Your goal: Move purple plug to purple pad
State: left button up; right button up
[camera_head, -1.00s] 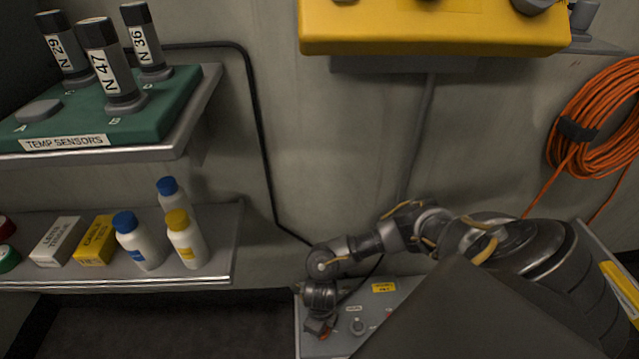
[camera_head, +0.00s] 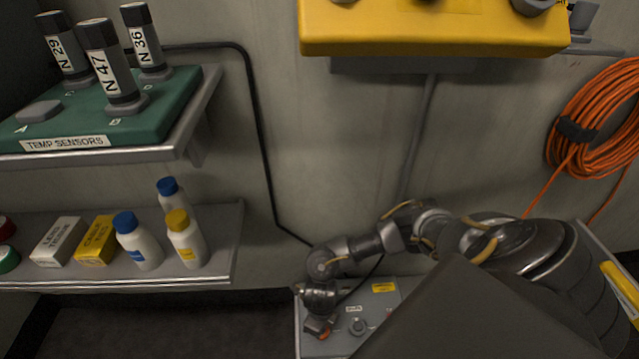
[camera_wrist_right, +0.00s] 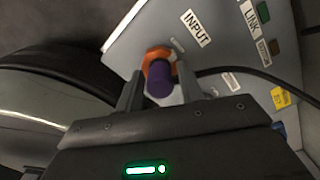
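The purple plug (camera_wrist_right: 159,82), with an orange collar (camera_wrist_right: 157,58) behind it, lies between the two fingers of my right gripper (camera_wrist_right: 160,76) in the right wrist view. The fingers flank it closely; whether they press on it I cannot tell. Its far end is hidden, so I cannot tell whether it sits in a socket of the grey panel (camera_wrist_right: 230,52) by the INPUT label. In the head view my right gripper (camera_head: 319,328) is low at the panel's left edge, with a bit of orange showing. I see no purple pad. My left gripper is not in view.
A black cable (camera_wrist_right: 245,70) crosses the panel. A yellow box (camera_head: 430,35) hangs on the wall above. Shelves at left hold a green sensor rack (camera_head: 165,105), bottles (camera_head: 140,243) and small cartons. An orange cable coil (camera_head: 590,120) hangs at right.

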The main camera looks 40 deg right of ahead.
grip_shut()
jog(key=shift+r, duration=0.15)
jog(key=shift+r+p, duration=0.35)
jog(key=shift+p, duration=0.15)
jog(key=shift+r+p, duration=2.35)
jog(key=shift+r, duration=0.2)
